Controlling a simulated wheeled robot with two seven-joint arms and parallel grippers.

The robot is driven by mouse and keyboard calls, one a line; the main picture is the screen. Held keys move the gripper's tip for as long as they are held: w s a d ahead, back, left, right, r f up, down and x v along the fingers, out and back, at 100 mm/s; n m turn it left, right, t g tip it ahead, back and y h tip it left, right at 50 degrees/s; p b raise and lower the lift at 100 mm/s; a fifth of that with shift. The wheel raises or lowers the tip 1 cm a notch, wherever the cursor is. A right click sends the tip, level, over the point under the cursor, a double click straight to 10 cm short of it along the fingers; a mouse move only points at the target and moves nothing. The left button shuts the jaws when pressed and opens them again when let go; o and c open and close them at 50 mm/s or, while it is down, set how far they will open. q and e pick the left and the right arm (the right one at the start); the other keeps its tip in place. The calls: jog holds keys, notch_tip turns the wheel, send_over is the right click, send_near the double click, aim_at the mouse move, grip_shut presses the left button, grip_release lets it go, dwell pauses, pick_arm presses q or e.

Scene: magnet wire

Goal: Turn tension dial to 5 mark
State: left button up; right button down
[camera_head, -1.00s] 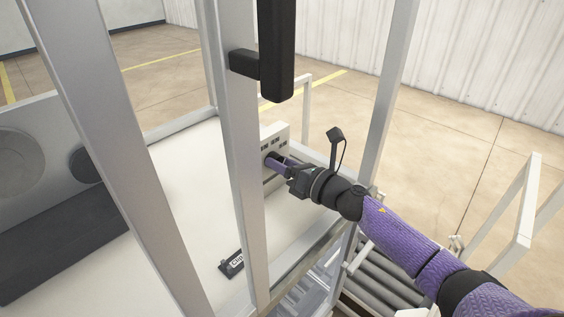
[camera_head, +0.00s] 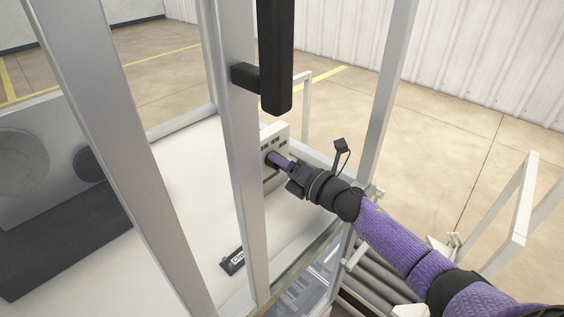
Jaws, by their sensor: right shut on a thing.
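The tension dial (camera_head: 271,158) is a small dark knob on the front of a pale control box (camera_head: 281,136), partly hidden by my gripper. My right gripper (camera_head: 277,160) is at the dial with its fingers shut on it. The right arm reaches in from the lower right. The dial's marks are too small and too covered to read. My left gripper is not in view.
Grey metal frame posts (camera_head: 238,170) stand between the camera and the box, one with a black handle (camera_head: 276,60). A dark labelled piece (camera_head: 233,261) lies on the white table (camera_head: 190,190). Rollers (camera_head: 380,280) lie below the arm.

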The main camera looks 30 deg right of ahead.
dwell(0.3)
jog(key=shift+c, duration=1)
grip_release()
jog(key=p+v, duration=0.1)
jog(key=v, duration=0.9)
